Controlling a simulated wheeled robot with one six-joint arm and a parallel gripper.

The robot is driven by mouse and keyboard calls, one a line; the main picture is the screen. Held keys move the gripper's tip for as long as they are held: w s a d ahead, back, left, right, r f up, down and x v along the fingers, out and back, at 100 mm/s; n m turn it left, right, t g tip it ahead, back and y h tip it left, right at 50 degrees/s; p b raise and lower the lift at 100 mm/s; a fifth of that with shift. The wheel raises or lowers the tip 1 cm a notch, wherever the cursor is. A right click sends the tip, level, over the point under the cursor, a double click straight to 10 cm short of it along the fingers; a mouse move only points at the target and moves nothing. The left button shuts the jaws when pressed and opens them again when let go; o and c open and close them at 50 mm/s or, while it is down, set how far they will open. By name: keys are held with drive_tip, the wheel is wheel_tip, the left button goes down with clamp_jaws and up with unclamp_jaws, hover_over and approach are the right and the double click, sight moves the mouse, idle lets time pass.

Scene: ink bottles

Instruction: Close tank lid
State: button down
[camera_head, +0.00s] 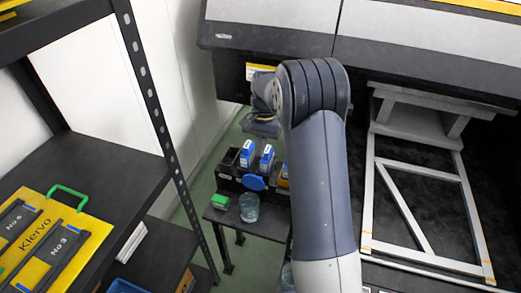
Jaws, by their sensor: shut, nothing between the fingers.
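A row of ink tanks stands in a dark holder (229,168) below the printer. Two narrow tanks with blue and white faces show, a left one (248,152) and a right one (266,159). A round blue lid-like piece (254,183) sticks out at the front of the row. Whether it is joined to a tank is unclear. My gripper (261,127) is shut and empty, above and behind the tanks, apart from the blue piece. My arm hides the right part of the row, where only an orange edge (283,176) shows.
A black shelf (95,165) with a yellow tray stands left. The large printer (270,40) is overhead, with a pale frame (420,165) at right.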

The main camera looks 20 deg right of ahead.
sight(254, 180)
drive_tip(key=x, duration=0.8)
drive_tip(key=shift+f+p, duration=0.25)
drive_tip(key=shift+p, duration=0.1)
drive_tip(key=shift+s+b, duration=0.15)
drive_tip(key=shift+b, duration=0.25)
